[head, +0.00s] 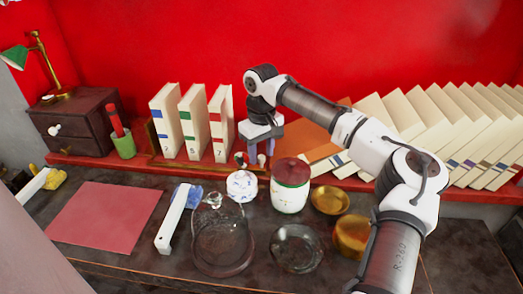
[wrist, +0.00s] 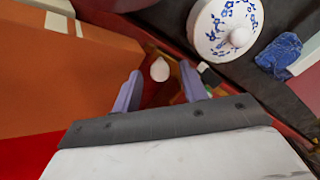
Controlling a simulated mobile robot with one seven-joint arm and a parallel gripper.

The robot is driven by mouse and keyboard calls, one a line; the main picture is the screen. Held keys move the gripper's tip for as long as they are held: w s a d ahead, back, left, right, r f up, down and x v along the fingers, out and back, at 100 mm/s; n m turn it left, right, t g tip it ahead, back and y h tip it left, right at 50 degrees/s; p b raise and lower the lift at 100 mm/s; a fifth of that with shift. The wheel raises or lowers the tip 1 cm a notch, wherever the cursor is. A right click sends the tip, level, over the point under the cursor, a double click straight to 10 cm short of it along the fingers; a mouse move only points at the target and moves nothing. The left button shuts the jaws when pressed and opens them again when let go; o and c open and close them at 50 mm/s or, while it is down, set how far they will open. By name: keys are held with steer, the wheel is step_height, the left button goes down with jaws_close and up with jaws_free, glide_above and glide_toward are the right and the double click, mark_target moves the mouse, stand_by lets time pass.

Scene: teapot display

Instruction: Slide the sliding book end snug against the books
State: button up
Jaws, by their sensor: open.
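Three upright cream books (head: 193,122) with blue, green and red marks stand on the red shelf in the head view, with small gaps between them. My gripper (head: 262,148) is just right of the red-marked book, pointing down, open and low over the brass rail. In the wrist view a white knob (wrist: 160,70) shows between and just beyond the spread fingertips (wrist: 160,84); the fingers appear apart from it. This knob (head: 261,160) seems to belong to the sliding book end, whose body is mostly hidden by my gripper and hard to make out.
A small dark object (head: 240,159) is close left of the fingers.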

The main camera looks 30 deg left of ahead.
steer(key=shift+f, duration=0.2)
jaws_close()
steer(key=s+a+p, duration=0.1)
steer(key=a, duration=0.1)
steer(key=s+a+p, duration=0.1)
steer(key=a, duration=0.1)
steer(key=s+a+p, duration=0.1)
steer(key=a, duration=0.2)
steer(key=shift+s+r, duration=0.15)
steer(key=shift+a, duration=0.15)
jaws_free()
